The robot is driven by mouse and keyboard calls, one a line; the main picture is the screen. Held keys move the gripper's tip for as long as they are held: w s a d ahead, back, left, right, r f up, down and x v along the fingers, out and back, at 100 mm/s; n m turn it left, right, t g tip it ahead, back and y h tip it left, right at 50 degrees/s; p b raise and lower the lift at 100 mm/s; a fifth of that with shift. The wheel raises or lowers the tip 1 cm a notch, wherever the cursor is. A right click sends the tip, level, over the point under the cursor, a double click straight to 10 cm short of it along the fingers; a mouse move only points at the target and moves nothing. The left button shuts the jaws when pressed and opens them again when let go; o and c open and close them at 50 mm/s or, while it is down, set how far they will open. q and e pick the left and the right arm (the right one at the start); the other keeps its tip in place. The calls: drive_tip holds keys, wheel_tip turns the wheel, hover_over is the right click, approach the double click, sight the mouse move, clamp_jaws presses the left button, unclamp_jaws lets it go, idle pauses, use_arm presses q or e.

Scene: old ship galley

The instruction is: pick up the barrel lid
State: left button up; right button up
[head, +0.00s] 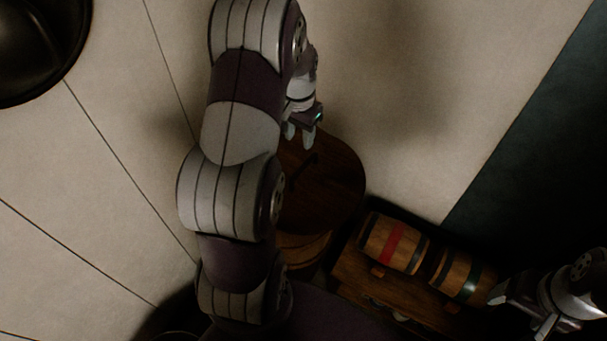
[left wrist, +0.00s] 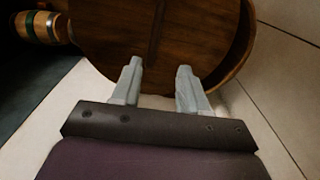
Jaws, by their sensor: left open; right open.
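The barrel lid (head: 335,190) is a round dark wooden disc on top of a wooden barrel (head: 303,246). My left arm covers its left part in the head view. A dark raised bar (head: 301,163) lies across it. My left gripper (head: 300,138) is open and empty at the lid's far edge. In the left wrist view the lid (left wrist: 112,38) fills the upper middle, and the left gripper's two spread fingers (left wrist: 158,82) point at its near rim with nothing between them. My right gripper (head: 521,312) is open at the lower right, away from the lid.
A red-banded keg (head: 380,239) and a green-banded keg (head: 459,274) lie on a wooden rack (head: 352,279) right of the barrel, between it and my right gripper. A dark round vessel (head: 38,45) is at the upper left. Pale floor beyond the lid is clear.

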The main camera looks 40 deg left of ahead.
sight(304, 164)
use_arm(q)
drive_tip(key=shift+m, duration=0.3)
drive_tip(key=f, duration=0.4)
drive_tip(key=f+p, duration=0.1)
drive_tip(key=f, duration=0.3)
drive_tip(key=d+f+p, duration=0.1)
drive_tip(key=f, duration=0.3)
drive_tip(key=shift+w+f, duration=0.3)
drive_tip(key=shift+f, duration=0.05)
drive_tip(key=c, duration=0.8)
clamp_jaws()
drive_tip(key=shift+r, duration=0.15)
